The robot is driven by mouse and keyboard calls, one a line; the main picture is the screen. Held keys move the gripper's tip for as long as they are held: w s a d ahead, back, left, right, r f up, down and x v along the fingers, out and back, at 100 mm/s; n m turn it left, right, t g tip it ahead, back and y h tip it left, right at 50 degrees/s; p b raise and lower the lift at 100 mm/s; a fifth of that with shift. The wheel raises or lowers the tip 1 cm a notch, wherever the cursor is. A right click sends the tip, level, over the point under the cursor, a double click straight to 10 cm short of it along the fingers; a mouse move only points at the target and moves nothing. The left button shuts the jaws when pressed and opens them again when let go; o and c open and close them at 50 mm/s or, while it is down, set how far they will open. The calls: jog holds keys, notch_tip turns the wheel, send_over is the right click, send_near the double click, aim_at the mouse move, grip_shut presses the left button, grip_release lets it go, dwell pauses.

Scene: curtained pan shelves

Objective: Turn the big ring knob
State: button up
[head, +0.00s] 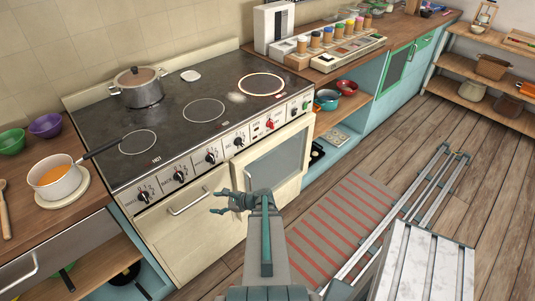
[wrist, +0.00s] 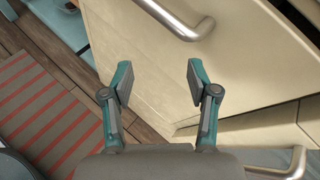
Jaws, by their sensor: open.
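The cream stove (head: 205,205) has a dark hob (head: 170,118) with several ring markings. The largest-looking bare ring (head: 261,84), at the back right, is outlined in orange-white. A row of knobs runs along the front panel: several black ones, including one at the left end (head: 144,196), and a red one (head: 270,124) toward the right. I cannot tell which is labelled for the big ring. My gripper (head: 215,203) is open and empty, below the knob row in front of the stove doors. In the wrist view its spread fingers (wrist: 158,75) face the cream front; no knob shows there.
A lidded pot (head: 138,88) stands at the back left of the hob. A saucepan (head: 56,180) on the left counter has its handle over the hob. Door handles (head: 188,204) stick out near my gripper. A striped mat (head: 340,225) lies on the floor.

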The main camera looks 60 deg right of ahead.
jog(key=s+d+r+m+t+h+p, duration=0.1)
jog(key=d+r+m+t+h, duration=0.1)
jog(key=d+r+m, duration=0.3)
jog(key=s+d+r+m+t+h, duration=0.1)
jog(key=s+d+r+m+h, duration=0.2)
jog(key=d, duration=0.4)
jog(key=m+t+h, duration=0.2)
jog(key=m+h, duration=0.2)
jog(key=m, duration=0.2)
send_near(242, 145)
jog(key=x, duration=0.2)
jog(key=shift+w+d+r+p, duration=0.2)
jog(key=shift+r+p, duration=0.1)
jog(key=shift+w, duration=0.15)
jog(key=shift+p+x, duration=0.85)
jog(key=shift+x, duration=2.5)
jog(key=shift+f, duration=0.15)
